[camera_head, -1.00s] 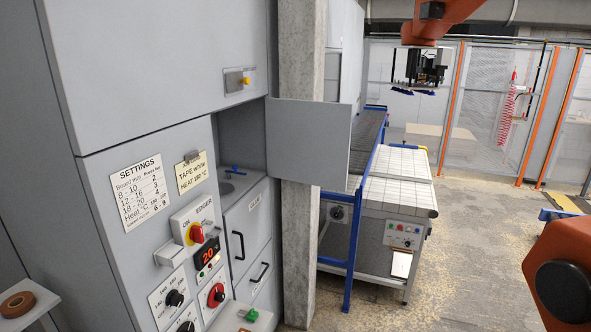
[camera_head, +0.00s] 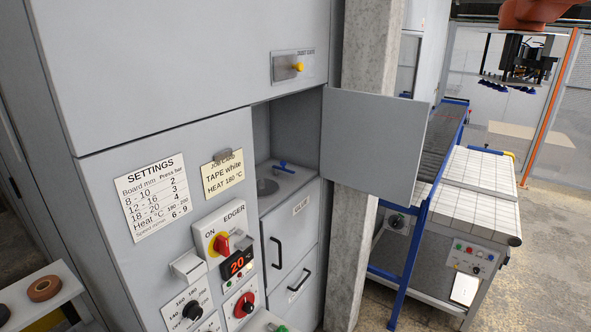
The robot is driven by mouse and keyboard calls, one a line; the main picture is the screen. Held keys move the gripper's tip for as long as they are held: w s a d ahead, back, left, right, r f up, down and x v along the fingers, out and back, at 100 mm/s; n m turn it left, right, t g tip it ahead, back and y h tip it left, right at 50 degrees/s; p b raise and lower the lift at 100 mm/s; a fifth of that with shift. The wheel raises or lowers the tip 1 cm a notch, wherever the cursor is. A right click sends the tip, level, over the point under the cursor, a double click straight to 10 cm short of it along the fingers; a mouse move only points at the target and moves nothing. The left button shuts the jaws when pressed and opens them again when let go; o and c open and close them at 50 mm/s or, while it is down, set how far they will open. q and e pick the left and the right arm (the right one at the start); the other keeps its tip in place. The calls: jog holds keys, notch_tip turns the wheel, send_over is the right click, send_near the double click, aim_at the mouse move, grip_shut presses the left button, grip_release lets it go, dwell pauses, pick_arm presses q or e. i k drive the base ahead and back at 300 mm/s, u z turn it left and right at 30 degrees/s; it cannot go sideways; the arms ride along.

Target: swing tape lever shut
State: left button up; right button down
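A small blue-handled lever (camera_head: 284,167) stands in the open recess of the grey machine cabinet (camera_head: 105,210). It sits on the recess floor behind a round dark disc (camera_head: 267,187). I cannot tell whether this lever is open or shut, and no label on it is readable. A grey door panel (camera_head: 375,147) stands swung open at the right of the recess. Neither of my grippers is in view.
The front panel carries a red-and-yellow ON switch (camera_head: 222,243), a red display (camera_head: 238,263) and dials. A shelf with tape rolls (camera_head: 44,288) juts out at lower left. A concrete pillar (camera_head: 369,50) and a white-topped conveyor table (camera_head: 478,190) stand right of the recess.

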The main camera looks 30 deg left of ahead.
aim_at(283, 164)
jog(key=u, duration=0.5)
jog(key=i, duration=0.6)
jog(key=u, duration=1)
jog(key=i, duration=0.25)
jog(key=u, duration=0.2)
